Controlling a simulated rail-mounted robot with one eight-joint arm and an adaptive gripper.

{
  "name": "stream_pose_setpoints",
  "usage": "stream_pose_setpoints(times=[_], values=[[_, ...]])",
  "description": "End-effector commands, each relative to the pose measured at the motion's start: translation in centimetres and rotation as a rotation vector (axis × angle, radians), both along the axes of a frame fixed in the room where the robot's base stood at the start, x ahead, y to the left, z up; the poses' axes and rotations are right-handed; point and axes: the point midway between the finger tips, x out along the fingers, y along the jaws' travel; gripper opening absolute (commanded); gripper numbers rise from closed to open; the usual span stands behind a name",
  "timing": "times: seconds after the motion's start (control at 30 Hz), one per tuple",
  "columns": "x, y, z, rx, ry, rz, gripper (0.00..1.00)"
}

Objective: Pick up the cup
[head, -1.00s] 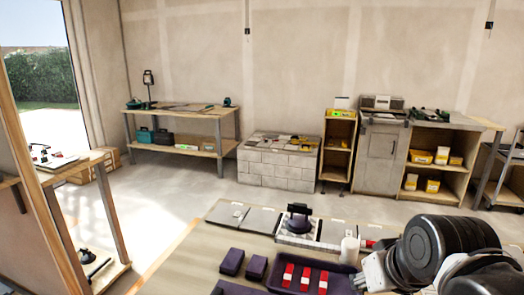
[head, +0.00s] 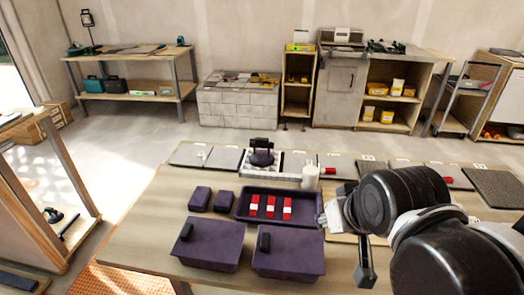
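A white upright cylinder (head: 310,177), which looks like the cup, stands on the wooden table just behind the purple tray's right end. My gripper (head: 328,215) is just in front of the cylinder and a little to its right, by the tray's right edge. A gap shows between them in the picture. My arm hides part of the gripper, and its fingers are too small to tell open from shut. Nothing is clearly seen in its grasp.
The purple tray (head: 244,216) holds red-and-white pieces (head: 270,206). Two purple lidded boxes (head: 208,252) (head: 288,258) sit in front, and two small purple blocks (head: 200,194) (head: 226,201) lie left. Grey tiles (head: 206,156) and a black-handled tool (head: 262,156) line the back.

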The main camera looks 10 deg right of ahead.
Motion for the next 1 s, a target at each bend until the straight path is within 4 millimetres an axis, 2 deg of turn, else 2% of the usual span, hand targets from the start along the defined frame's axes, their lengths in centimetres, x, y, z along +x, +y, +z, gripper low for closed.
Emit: stream_pose_setpoints(times=[0.37, 0.7, 1.0], values=[[0.01, 0.00, 0.01, 0.000, 0.000, 0.000, 0.00], [0.00, 0.00, 0.00, 0.000, 0.000, 0.000, 0.40], [0.37, 0.01, 0.45, -0.005, 0.004, 0.007, 0.40]])
